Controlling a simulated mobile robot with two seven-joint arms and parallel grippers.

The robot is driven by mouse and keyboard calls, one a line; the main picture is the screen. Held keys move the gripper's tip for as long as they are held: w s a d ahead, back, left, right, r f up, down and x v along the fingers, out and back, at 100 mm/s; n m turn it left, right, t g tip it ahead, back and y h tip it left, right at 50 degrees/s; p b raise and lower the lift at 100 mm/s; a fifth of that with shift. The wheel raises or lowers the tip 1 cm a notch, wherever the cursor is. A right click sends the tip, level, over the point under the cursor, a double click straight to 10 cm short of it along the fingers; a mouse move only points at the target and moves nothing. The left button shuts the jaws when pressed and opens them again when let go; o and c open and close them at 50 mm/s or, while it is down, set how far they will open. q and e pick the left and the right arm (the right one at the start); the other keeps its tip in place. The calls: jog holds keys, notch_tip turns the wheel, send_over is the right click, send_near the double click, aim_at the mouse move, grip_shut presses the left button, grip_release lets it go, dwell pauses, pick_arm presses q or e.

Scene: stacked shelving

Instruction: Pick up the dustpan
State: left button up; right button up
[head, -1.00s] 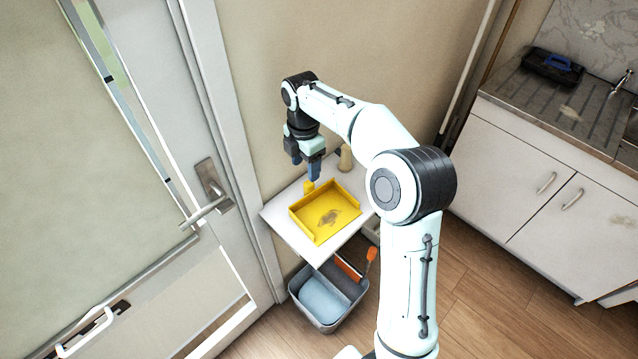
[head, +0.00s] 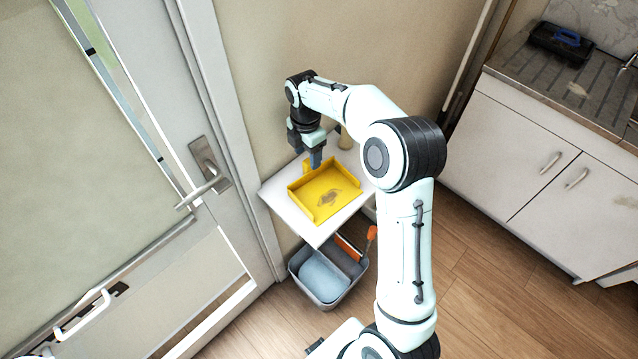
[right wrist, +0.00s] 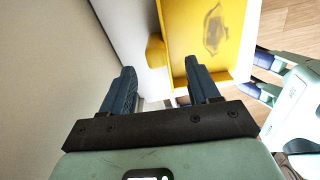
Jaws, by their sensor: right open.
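The yellow dustpan (head: 325,192) lies flat on the small white shelf top, with a dark smudge on its floor. Its short handle (head: 306,164) points toward the wall. My right gripper (head: 312,160) is open and empty, right by the handle end. In the right wrist view, the open fingers of my right gripper (right wrist: 160,72) point toward the dustpan (right wrist: 205,40); the handle (right wrist: 155,50) lies ahead, between the finger lines. I see no contact. Pale green parts with dark blue tips at the right of that view may be my left gripper; its state is unclear.
The white shelf top (head: 318,232) stands against the wall, beside a door with a lever handle (head: 205,185). A grey bucket (head: 328,300) with an orange-handled tool sits below. White cabinets (head: 540,150) are at right.

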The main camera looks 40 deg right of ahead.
aim_at(308, 161)
jog(key=f, duration=0.4)
jog(key=shift+w+d+f, duration=0.15)
jog(key=shift+d+f, duration=0.05)
jog(key=shift+f, duration=0.05)
grip_shut()
jog(key=shift+r, duration=0.1)
